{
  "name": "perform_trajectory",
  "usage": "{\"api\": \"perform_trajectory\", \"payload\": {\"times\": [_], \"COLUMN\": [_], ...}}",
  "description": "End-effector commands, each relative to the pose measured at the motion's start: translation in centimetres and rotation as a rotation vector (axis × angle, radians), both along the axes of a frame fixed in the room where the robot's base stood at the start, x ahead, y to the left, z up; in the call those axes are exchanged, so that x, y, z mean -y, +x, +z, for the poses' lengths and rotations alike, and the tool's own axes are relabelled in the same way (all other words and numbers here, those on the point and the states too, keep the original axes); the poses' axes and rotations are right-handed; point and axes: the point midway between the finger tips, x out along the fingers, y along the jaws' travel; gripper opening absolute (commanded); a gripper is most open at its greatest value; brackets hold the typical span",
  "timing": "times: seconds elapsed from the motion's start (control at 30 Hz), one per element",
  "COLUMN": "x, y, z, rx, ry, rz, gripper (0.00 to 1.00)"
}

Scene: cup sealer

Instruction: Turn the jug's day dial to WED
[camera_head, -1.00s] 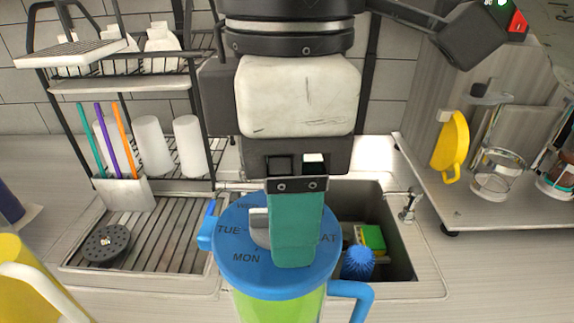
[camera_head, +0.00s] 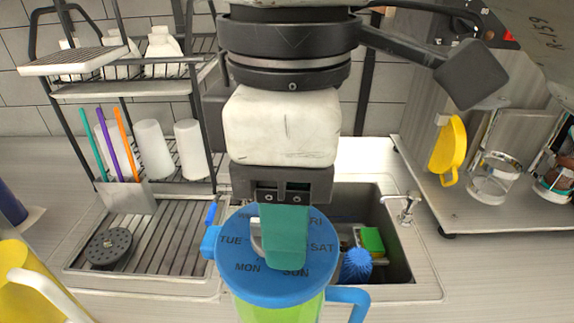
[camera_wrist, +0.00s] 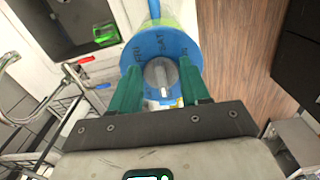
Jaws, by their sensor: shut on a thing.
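The jug's blue lid (camera_head: 262,278) carries day names around its rim. The jug is green-yellow below, with a blue handle (camera_head: 348,296) at the right and a blue spout at the left. A grey dial knob (camera_head: 256,236) stands at the lid's centre. It also shows in the wrist view (camera_wrist: 160,75), between my green fingers. My gripper (camera_head: 285,250) points down over the lid, shut on the dial knob; its fingers partly cover the lid.
A sink (camera_head: 400,262) with a blue brush (camera_head: 356,265) and a green sponge lies behind the jug. A drying rack (camera_head: 130,88) with cups stands at the left. A yellow jug (camera_head: 30,290) is at the front left. A shelf with glass jars stands at the right.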

Motion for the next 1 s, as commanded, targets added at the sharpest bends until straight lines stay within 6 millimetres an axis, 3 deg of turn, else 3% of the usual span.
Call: {"api": "perform_trajectory", "payload": {"times": [0.6, 1.0], "x": [-0.18, -0.28], "y": [-0.45, -0.55], "z": [0.30, 0.11], "rx": [-0.001, 0.000], "ry": [0.001, 0.001], "rz": [-0.517, -0.690], "gripper": [0.16, 0.16]}}
